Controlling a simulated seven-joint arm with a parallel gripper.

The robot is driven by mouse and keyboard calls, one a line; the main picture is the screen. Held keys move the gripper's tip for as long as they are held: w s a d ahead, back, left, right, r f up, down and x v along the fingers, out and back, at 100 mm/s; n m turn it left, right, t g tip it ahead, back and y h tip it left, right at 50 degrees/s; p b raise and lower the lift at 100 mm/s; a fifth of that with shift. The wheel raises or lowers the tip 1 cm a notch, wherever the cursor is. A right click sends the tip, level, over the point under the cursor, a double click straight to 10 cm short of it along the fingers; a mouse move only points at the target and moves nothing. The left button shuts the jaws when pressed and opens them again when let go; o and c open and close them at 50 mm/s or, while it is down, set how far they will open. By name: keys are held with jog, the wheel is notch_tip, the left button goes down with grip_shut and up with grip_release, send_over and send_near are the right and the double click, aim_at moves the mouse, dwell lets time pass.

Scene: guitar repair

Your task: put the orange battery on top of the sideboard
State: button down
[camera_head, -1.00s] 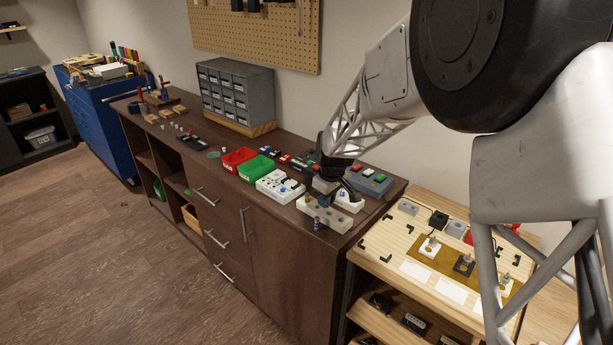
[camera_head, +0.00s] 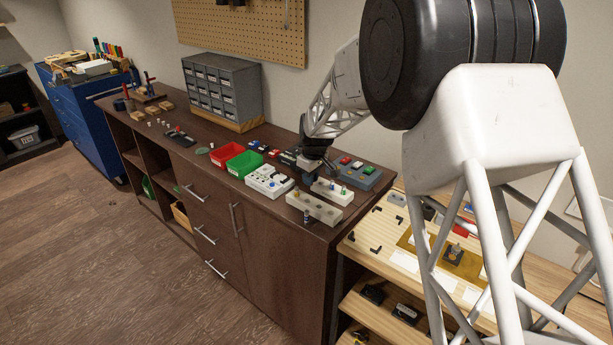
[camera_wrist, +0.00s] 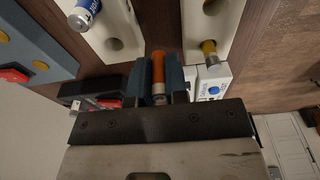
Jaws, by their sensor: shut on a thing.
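The orange battery (camera_wrist: 158,68) is between the fingers of my gripper (camera_wrist: 165,82) in the wrist view, its outer end pointing away from the palm. My gripper also shows in the head view (camera_head: 308,175), low over the right part of the sideboard (camera_head: 278,262), behind a long pale block with holes. The battery cannot be made out in the head view. The gap between battery and sideboard top is hard to judge.
Pale holed blocks (camera_head: 314,209) (camera_head: 333,192), a white device (camera_head: 270,181), a grey-blue box with buttons (camera_head: 357,173), and green (camera_head: 243,163) and red (camera_head: 226,154) bins crowd the area. A blue-white battery (camera_wrist: 85,13) sits in one block. A grey drawer cabinet (camera_head: 222,88) stands at the back.

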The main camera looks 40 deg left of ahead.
jog(key=shift+w+a+f, duration=0.15)
jog(key=shift+w+a, duration=1.05)
jog(key=shift+a, duration=0.15)
jog(key=shift+w+a+f, duration=0.15)
jog(key=shift+w+a, duration=1)
jog(key=shift+a, duration=0.2)
jog(key=shift+f, duration=1.75)
jog(key=shift+f, duration=0.15)
jog(key=c, duration=1.1)
grip_release()
jog(key=r, duration=0.4)
jog(key=d+r, duration=0.1)
jog(key=r, duration=0.7)
jog(key=shift+d+r, duration=0.1)
jog(key=shift+d, duration=0.15)
